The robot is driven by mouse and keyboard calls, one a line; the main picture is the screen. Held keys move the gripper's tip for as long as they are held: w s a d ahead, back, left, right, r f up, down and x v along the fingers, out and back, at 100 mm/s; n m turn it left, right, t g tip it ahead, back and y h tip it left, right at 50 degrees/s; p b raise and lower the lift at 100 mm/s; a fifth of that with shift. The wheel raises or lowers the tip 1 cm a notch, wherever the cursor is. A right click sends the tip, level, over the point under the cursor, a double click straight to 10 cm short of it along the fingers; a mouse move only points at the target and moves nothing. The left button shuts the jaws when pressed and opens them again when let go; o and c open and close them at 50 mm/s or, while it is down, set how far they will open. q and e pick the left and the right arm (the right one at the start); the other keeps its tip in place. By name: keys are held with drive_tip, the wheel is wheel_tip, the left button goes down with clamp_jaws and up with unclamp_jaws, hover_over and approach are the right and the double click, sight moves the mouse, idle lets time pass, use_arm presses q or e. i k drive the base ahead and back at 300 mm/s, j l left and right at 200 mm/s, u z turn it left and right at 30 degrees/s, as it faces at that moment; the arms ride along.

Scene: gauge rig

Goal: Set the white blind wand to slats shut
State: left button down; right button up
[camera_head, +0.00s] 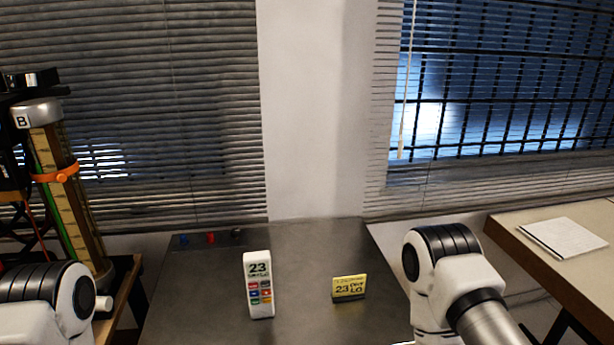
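A thin white blind wand (407,80) hangs at the left side of the right window, almost upright with a slight tilt. Its lower end is near the bottom of the glass, and its top runs out of the picture. The right blind (500,172) has its slats apart there, and blue light and a dark grid show through. Parts of both my arms show low in the picture, at the left and at the right of the wand. I cannot make out either gripper, and nothing is seen touching the wand.
A grey table (205,300) carries a white display block (259,285) and a yellow sign (349,288). A tall gauge column marked B (70,200) with an orange ring stands left. A wooden-edged table (510,245) with a paper pad (563,238) stands right. Another blind (130,60) hangs left.

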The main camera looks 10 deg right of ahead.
sight(400, 146)
drive_tip(key=i+l, duration=0.2)
drive_tip(key=l, duration=0.2)
drive_tip(key=i+l, duration=0.15)
drive_tip(key=l, duration=0.25)
drive_tip(key=i+l, duration=0.2)
drive_tip(key=l, duration=0.15)
drive_tip(key=i+l, duration=0.15)
drive_tip(key=l, duration=0.25)
